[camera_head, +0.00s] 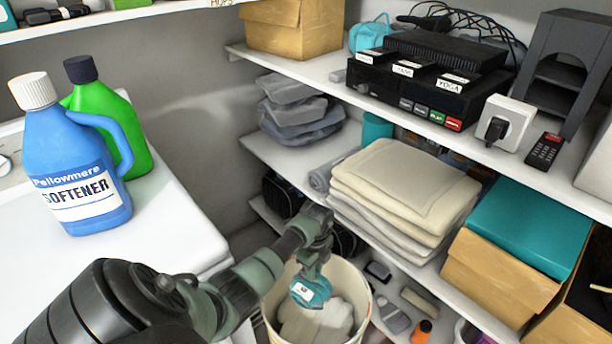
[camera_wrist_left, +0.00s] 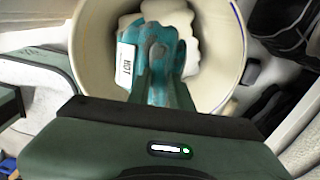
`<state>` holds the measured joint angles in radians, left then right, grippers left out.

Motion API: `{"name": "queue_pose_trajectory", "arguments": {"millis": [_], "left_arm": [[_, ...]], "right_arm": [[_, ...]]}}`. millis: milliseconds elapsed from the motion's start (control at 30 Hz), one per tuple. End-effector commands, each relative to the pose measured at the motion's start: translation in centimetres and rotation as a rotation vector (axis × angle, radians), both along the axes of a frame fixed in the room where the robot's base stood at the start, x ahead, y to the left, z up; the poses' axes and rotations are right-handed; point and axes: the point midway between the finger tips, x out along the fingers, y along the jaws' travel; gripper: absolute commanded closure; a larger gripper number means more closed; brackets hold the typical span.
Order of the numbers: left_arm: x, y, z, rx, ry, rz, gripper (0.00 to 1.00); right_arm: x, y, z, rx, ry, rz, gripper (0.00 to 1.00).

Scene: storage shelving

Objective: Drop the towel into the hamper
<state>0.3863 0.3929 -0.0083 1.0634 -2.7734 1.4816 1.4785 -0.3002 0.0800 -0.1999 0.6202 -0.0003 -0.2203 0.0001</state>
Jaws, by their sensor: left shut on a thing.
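The hamper (camera_head: 348,281) is a round cream bin on the floor, with pale crumpled cloth (camera_head: 328,322) inside. It also fills the top of the left wrist view (camera_wrist_left: 90,45). My left gripper (camera_head: 314,268) points down over the hamper's opening and is shut on a teal and grey item (camera_head: 318,291) with a white tag. That item also shows in the left wrist view (camera_wrist_left: 160,52), in front of the pale cloth. I cannot tell for sure that it is a towel, nor its exact height above the cloth. My right gripper is out of view.
A white surface (camera_head: 165,225) at left holds a blue softener bottle (camera_head: 75,165) and a green bottle (camera_head: 133,140). Shelves at right hold folded towels (camera_head: 405,185), a teal-lidded box (camera_head: 525,225) and electronics. The lower shelf with small items stands close beside the hamper.

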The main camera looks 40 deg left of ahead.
Motion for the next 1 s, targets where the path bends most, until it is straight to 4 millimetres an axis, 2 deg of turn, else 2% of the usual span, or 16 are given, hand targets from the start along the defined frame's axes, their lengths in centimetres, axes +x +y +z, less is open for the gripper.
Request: {"name": "queue_pose_trajectory", "arguments": {"millis": [200,233,300,733,1000], "left_arm": [[0.1,0.0,0.1,0.000,-0.001,0.000,1.00],[0.1,0.0,0.1,0.000,-0.001,0.000,0.71],[0.0,0.0,0.1,0.000,-0.001,0.000,0.54],[0.0,0.1,0.5,0.001,0.000,0.000,0.54],[0.0,0.1,3.6,0.002,-0.001,0.000,0.54]], "right_arm": [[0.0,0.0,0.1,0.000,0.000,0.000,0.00],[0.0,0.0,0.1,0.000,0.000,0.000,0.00],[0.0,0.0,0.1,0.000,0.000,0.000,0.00],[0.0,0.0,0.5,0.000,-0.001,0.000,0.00],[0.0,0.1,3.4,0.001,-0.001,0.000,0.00]]}}
